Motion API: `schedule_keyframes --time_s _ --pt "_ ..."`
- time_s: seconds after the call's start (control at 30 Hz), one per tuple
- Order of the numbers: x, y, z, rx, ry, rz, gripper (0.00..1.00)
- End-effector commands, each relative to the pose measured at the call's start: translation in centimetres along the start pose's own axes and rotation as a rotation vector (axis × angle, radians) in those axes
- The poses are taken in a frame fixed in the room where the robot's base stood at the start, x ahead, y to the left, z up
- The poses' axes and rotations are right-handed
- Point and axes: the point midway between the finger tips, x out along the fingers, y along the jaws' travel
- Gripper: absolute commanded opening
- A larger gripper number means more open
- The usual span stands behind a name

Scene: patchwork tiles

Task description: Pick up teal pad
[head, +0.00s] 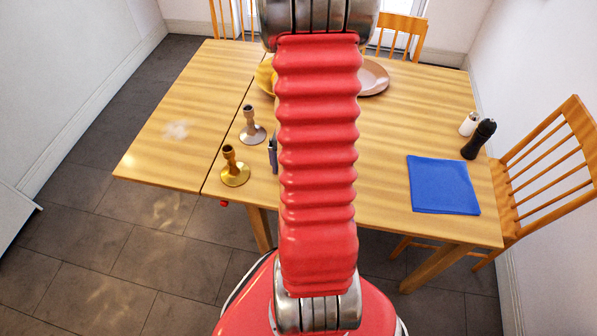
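No clearly teal pad shows in the head view. A flat, square, plain blue pad (443,185) lies on the right part of the wooden table (400,130), close to its front edge. Nothing touches it. My red ribbed arm rises through the middle of the view and hides the centre of the table. My gripper cannot be made out. A small dark grey thing (272,153) shows at the arm's left edge; I cannot tell what it is.
A gold candlestick (234,168) and a grey-brown one (251,127) stand left of my arm. A white shaker (469,124) and a black mill (479,140) stand behind the pad. A pinkish plate (374,78) and a yellow item (265,77) are partly hidden. A chair (550,160) stands right.

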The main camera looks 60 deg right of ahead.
Motion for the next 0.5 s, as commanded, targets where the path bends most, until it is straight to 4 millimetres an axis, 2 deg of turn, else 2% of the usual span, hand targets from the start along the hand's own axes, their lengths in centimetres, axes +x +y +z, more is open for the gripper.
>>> schedule_keyframes --time_s 0.5 --pt "0.00 -0.01 0.00 0.000 0.000 0.000 0.99"
